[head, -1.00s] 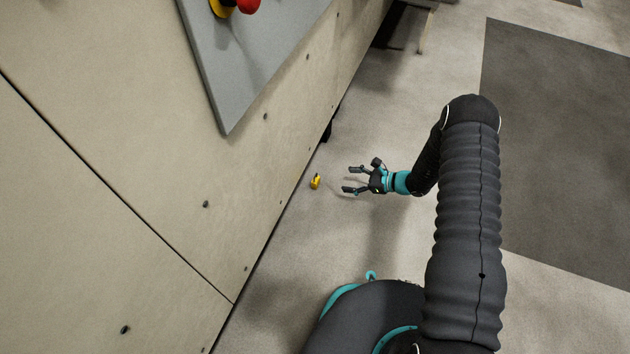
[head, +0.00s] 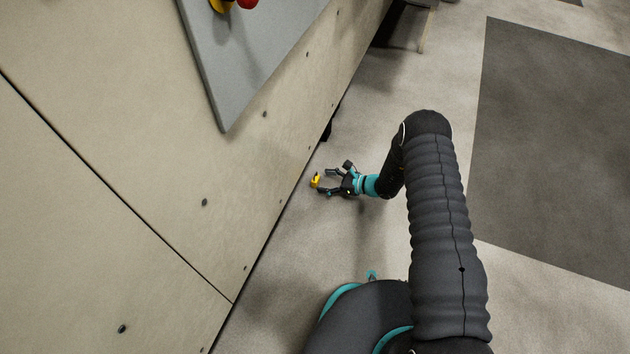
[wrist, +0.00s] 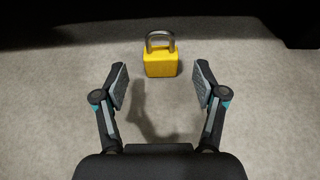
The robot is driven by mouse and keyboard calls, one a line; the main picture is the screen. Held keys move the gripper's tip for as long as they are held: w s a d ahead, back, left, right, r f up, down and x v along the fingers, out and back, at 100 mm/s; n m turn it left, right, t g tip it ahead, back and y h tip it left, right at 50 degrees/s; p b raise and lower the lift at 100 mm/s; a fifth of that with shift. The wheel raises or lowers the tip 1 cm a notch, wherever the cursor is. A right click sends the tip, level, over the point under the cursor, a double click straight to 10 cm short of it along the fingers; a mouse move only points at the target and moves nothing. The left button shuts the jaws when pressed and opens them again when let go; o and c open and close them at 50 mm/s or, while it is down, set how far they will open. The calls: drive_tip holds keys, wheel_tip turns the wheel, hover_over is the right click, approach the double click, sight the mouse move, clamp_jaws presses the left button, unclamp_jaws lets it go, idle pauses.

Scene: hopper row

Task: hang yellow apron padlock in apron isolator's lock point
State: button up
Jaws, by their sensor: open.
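The yellow padlock (head: 315,181) is on the floor close to the foot of the beige panel wall. In the wrist view the padlock (wrist: 160,62) shows its yellow body with a closed-looking grey shackle at the far side. My gripper (head: 325,181) is open and low by the floor, just right of the padlock in the head view. In the wrist view my gripper (wrist: 161,88) has its fingers spread, with the padlock centred just beyond the fingertips. A red knob (head: 246,3) on a yellow base is cut by the top edge; its lock point is not visible.
A grey plate (head: 250,60) is mounted on the beige panel wall (head: 130,150), above and left of my gripper. A dark foot (head: 327,130) stands at the wall's base. The floor (head: 440,70) to the right is clear, with a darker patch (head: 555,150).

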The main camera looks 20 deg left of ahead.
sight(315, 178)
drive_tip(key=x, duration=0.4)
drive_tip(key=shift+a, duration=0.3)
drive_tip(key=shift+c, duration=0.3)
clamp_jaws()
drive_tip(key=shift+r, duration=0.1)
drive_tip(key=shift+r, duration=0.55)
wheel_tip(315, 178, up, 3)
drive_tip(key=shift+w, duration=0.15)
drive_tip(key=w+r+p+v, duration=0.1)
drive_tip(key=v, duration=1.2)
drive_tip(key=shift+r, duration=0.35)
